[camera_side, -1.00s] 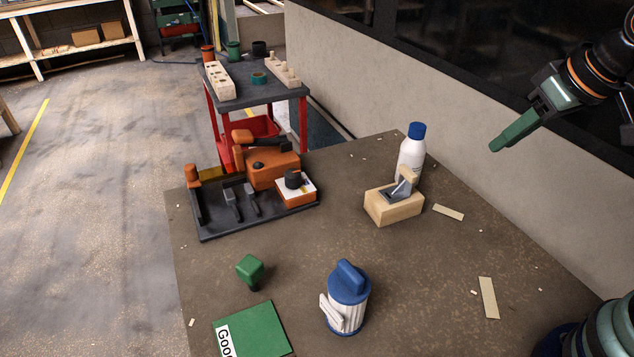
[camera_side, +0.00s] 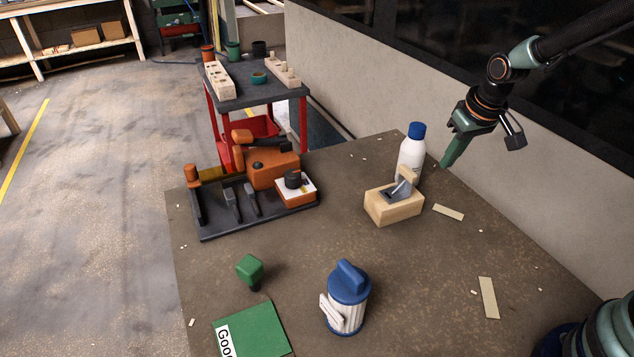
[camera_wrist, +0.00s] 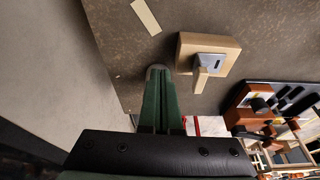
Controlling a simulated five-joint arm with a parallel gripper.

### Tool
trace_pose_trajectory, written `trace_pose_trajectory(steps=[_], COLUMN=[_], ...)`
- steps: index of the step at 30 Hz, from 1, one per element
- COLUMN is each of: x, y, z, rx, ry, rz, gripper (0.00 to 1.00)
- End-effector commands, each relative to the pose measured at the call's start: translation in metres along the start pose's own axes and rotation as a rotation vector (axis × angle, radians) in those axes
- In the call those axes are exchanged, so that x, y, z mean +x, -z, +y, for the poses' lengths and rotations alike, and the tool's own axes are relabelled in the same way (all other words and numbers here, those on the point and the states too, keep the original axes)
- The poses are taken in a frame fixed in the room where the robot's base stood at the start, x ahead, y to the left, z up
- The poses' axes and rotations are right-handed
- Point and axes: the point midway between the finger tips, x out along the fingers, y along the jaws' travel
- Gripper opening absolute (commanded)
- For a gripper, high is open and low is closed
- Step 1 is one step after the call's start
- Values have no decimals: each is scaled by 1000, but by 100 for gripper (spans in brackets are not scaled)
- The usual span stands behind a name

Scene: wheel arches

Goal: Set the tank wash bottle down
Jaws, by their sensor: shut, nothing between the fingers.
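A white bottle with a blue cap (camera_side: 411,155), which I take to be the tank wash bottle, stands upright on the bench behind the wooden block plane (camera_side: 394,204). My gripper (camera_side: 445,163) is shut and empty. It hangs above the bench, to the right of the bottle in the side view, with a visible gap between them there. In the wrist view my shut green fingers (camera_wrist: 158,72) point towards the bench beside the plane (camera_wrist: 207,54). I cannot make out the bottle clearly in that view.
A dark tool tray (camera_side: 222,226) holds orange tools at the left. Flat strips (camera_side: 487,298) lie on the right; the bench middle is clear.

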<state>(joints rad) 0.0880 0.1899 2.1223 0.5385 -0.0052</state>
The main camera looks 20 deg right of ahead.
Motion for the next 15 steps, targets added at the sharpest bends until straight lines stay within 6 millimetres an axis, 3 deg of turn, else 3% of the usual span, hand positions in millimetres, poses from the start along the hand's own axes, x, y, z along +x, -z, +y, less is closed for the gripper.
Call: trace_pose_trajectory(steps=[15], x=[75], y=[-2], z=[0], rx=[0], ry=[0], rz=[-5], gripper=[0])
